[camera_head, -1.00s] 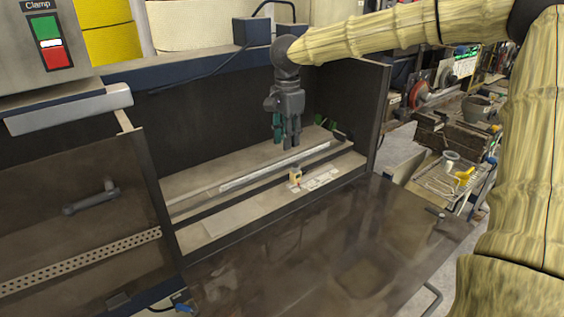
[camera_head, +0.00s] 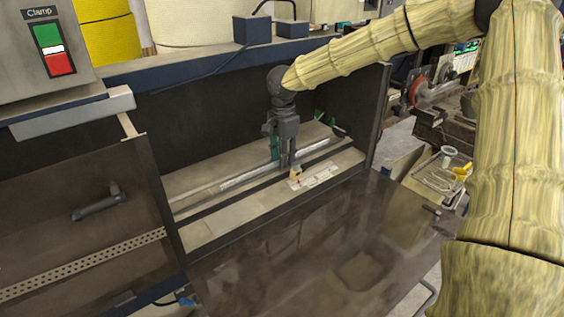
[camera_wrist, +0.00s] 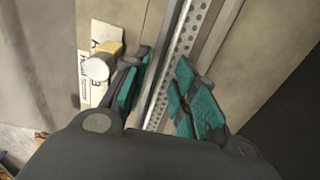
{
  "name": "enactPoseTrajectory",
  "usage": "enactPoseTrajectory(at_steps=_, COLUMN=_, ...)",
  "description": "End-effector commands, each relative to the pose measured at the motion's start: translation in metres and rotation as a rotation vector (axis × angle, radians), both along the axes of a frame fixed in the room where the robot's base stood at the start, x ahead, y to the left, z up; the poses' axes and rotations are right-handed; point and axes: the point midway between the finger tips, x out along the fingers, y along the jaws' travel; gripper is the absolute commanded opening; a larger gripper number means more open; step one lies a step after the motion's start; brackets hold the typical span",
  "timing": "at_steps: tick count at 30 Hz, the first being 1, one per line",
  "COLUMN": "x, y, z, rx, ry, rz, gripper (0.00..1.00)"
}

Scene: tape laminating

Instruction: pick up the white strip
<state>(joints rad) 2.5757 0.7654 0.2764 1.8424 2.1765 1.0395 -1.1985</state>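A long, narrow pale strip (camera_head: 245,176) lies along the recess of the machine, and I take it for the white strip. My gripper (camera_head: 284,165) points down over it, right of its middle. In the wrist view, my gripper (camera_wrist: 160,92) is open, with teal-padded fingers on either side of a light strip (camera_wrist: 168,62) that runs beside a perforated rail (camera_wrist: 188,40). A gap shows between the strip and the pads. The fingertips' exact height above it is hard to tell.
The dark lowered door (camera_head: 310,240) lies in front. The recess has a dark back wall (camera_head: 200,120) and a right side panel (camera_head: 375,115).

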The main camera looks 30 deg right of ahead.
Motion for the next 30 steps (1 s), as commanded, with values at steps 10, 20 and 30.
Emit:
enactPoseTrajectory(at_steps=10, x=0.000, y=0.000, z=0.000, rx=0.000, ry=0.000, rz=0.000, gripper=0.00)
enactPoseTrajectory(at_steps=20, x=0.001, y=0.000, z=0.007, rx=0.000, ry=-0.002, rz=0.000, gripper=0.00)
enactPoseTrajectory(at_steps=30, x=0.001, y=0.000, z=0.061, rx=0.000, ry=-0.004, rz=0.000, gripper=0.00)
